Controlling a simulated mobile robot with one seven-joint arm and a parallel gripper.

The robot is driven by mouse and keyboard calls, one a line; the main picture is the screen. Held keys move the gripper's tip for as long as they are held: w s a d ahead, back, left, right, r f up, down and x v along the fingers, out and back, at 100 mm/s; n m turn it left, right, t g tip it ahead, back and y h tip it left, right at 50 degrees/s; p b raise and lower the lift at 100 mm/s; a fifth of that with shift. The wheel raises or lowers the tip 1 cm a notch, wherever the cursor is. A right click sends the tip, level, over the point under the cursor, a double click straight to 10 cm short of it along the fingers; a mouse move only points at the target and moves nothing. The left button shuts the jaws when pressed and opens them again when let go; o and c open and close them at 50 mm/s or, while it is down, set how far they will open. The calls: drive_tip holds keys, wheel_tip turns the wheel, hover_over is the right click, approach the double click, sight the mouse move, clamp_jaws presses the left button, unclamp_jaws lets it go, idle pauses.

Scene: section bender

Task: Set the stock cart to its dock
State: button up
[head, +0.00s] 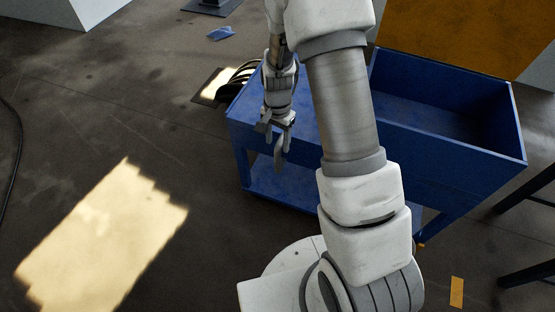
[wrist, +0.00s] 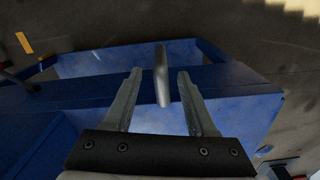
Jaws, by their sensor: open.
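The blue stock cart (head: 445,168) stands in front of me in the head view. It has an open tray on top at the right and a lower shelf (head: 280,187). My gripper (head: 275,138) is open at the cart's left part, pointing down. In the wrist view, a grey rounded bar (wrist: 161,56) shows between the spread fingers of my gripper (wrist: 160,75), with gaps on both sides. I cannot tell whether it is the cart's handle. The blue cart (wrist: 75,92) lies behind the fingers. I cannot make out the dock for certain.
A yellow floor strip (head: 457,291) lies at the lower right. An orange panel (head: 460,35) rises behind the cart, and dark legs (head: 530,272) stand at the right. A blue scrap (head: 221,33) and a black cable (head: 18,150) lie on the floor. The left floor is mostly clear.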

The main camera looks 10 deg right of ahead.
sight(278, 157)
wheel_tip(278, 157, down, 8)
drive_tip(key=shift+f+b, duration=0.1)
drive_tip(key=shift+b, duration=1.05)
drive_tip(key=shift+c, duration=0.2)
clamp_jaws()
idle(0.4)
